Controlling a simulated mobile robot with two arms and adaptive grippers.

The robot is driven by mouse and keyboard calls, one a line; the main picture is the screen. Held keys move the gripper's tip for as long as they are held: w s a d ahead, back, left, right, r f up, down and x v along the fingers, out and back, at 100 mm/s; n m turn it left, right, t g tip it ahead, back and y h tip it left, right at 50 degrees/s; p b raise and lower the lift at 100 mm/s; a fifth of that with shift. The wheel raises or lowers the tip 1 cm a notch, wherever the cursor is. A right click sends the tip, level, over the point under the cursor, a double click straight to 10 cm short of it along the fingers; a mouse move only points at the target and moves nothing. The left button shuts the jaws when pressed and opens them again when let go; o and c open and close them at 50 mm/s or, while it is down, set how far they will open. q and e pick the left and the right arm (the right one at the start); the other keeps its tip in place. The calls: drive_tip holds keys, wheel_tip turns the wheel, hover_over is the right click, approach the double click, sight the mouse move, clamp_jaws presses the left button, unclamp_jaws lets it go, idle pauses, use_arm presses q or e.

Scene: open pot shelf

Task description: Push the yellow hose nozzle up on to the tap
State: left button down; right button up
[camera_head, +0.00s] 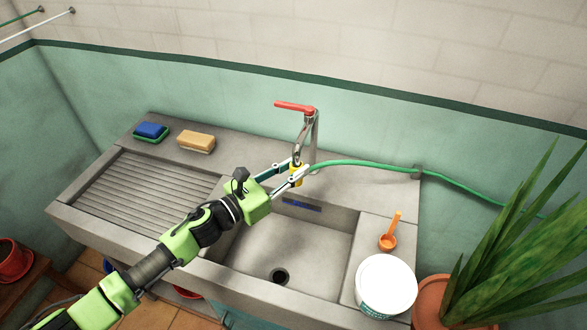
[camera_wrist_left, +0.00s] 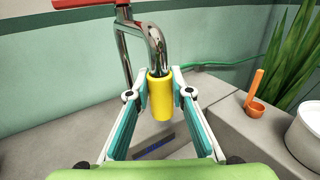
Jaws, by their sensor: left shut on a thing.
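The yellow hose nozzle (camera_wrist_left: 161,98) is upright between the fingers of my left gripper (camera_wrist_left: 161,92), which is shut on it. In the head view the nozzle (camera_head: 296,174) is partly hidden by the fingers of the left gripper (camera_head: 294,173). The chrome tap (camera_wrist_left: 156,42) curves down with its spout end right at the nozzle's top; I cannot tell how far the spout goes in. The tap has a red lever (camera_head: 294,107). A green hose (camera_head: 365,164) runs right from near the nozzle. My right gripper is not in view.
The grey sink basin (camera_head: 318,245) lies below the gripper. A blue sponge (camera_head: 151,129) and a tan sponge (camera_head: 196,141) sit on the left ledge. An orange scoop (camera_head: 389,238), a white tub (camera_head: 387,283) and a potted plant (camera_head: 515,250) stand to the right.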

use_arm(q)
drive_tip(key=shift+w+r, duration=0.1)
drive_tip(key=shift+r, duration=0.3)
drive_tip(key=c, duration=1.7)
unclamp_jaws()
drive_tip(key=shift+f, duration=0.1)
